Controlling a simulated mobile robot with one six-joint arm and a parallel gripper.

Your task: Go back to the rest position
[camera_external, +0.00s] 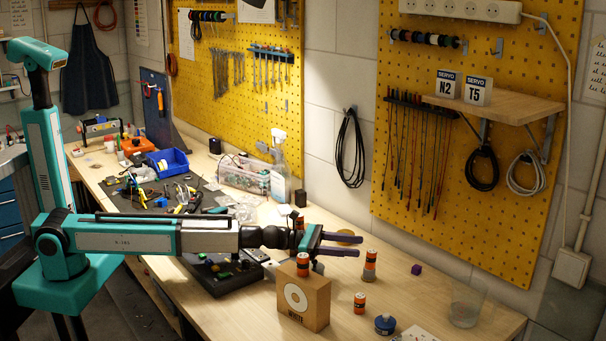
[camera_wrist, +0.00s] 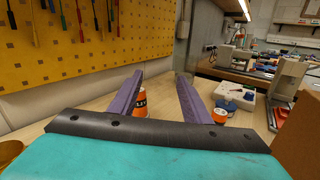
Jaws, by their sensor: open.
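My gripper (camera_external: 341,244) reaches out level to the right over the wooden bench in the external view. Its two purple fingers are apart with nothing between them. In the wrist view my gripper (camera_wrist: 156,85) is open too, with bench and wall beyond the fingertips. The fingers are just above and behind a cardboard box (camera_external: 304,304) with an orange-and-black battery (camera_external: 303,264) on top. A further battery (camera_external: 360,303) stands on the bench.
A blue round container (camera_external: 385,324), a clear cup (camera_external: 467,303) and a purple cube (camera_external: 416,270) are on the bench at right. A dark tray (camera_external: 228,275) lies under my forearm. A wooden shelf (camera_external: 517,105) sticks out from the yellow pegboard.

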